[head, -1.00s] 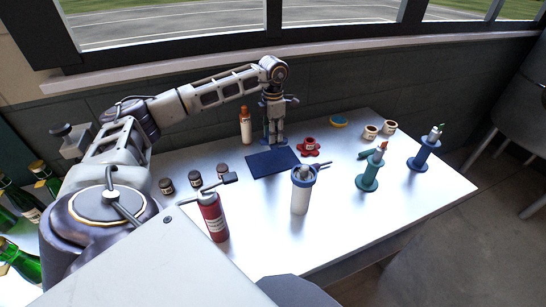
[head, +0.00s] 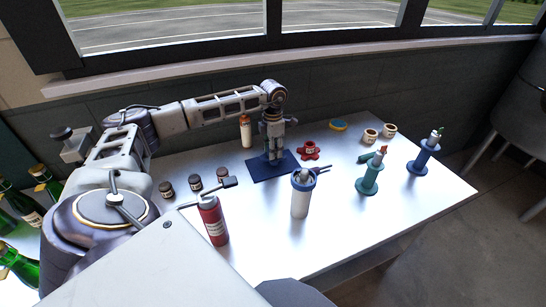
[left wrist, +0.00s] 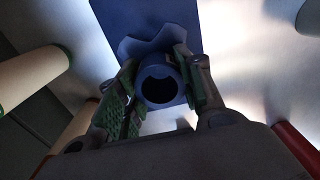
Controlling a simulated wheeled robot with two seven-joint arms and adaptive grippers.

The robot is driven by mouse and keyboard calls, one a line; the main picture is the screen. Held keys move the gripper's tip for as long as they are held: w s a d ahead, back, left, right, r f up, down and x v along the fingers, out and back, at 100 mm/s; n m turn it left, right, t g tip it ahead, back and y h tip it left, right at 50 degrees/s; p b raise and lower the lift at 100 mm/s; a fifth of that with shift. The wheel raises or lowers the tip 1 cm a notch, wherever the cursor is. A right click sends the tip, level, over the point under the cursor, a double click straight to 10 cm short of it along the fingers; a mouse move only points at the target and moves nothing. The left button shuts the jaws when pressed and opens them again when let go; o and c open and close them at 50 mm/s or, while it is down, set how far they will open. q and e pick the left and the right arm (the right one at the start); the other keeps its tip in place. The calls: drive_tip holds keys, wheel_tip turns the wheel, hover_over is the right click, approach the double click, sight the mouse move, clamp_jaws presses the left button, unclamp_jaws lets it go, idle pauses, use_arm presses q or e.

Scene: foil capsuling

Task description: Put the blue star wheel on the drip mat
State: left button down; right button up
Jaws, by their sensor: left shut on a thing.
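My left gripper (head: 273,156) is shut on the blue star wheel, pointing down over the dark blue drip mat (head: 264,173). In the left wrist view the blue star wheel (left wrist: 158,72) sits between the fingers (left wrist: 157,95), its round hollow hub facing the camera and its wavy rim beyond. The mat (left wrist: 150,14) shows behind it. In the head view the wheel is mostly hidden by the gripper, and I cannot tell whether it touches the mat. My right gripper is not in view.
A red star wheel (head: 310,151) lies just right of the mat. Several small dark-lidded jars stand left, an orange-topped bottle (head: 246,131) behind. Spools (head: 369,180) stand right.

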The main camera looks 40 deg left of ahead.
use_arm(q)
drive_tip(key=shift+f, duration=1.8)
drive_tip(key=shift+f, duration=0.15)
drive_tip(key=c, duration=0.9)
unclamp_jaws()
drive_tip(key=shift+c, duration=0.2)
wheel_tip(320, 180, up, 12)
